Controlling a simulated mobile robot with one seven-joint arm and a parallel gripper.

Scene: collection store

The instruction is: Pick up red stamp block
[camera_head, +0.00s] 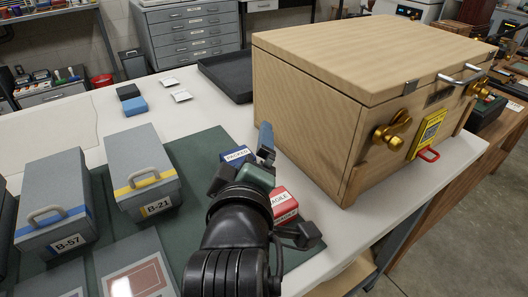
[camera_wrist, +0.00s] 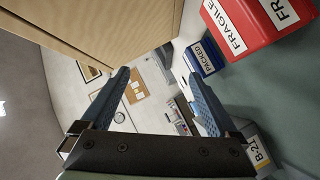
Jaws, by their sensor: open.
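The red stamp block (camera_head: 285,200), labelled FRAGILE, sits on the green mat near the front of the wooden chest, right of my gripper (camera_head: 262,150) in the head view. Part of it is hidden behind my wrist. In the wrist view the red stamp block (camera_wrist: 262,32) is large at the top right, outside the jaws. My gripper (camera_wrist: 158,78) is open, with nothing between its blue fingers. It points past the block toward the far side of the room.
A blue block labelled PACKED (camera_head: 236,156) stands just beyond my gripper. The large wooden chest (camera_head: 310,130) rises close on the right. Grey boxes B-21 (camera_head: 140,165) and B-57 (camera_head: 55,200) stand left on the green mat (camera_head: 205,160). A dark tray (camera_head: 228,78) lies farther back.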

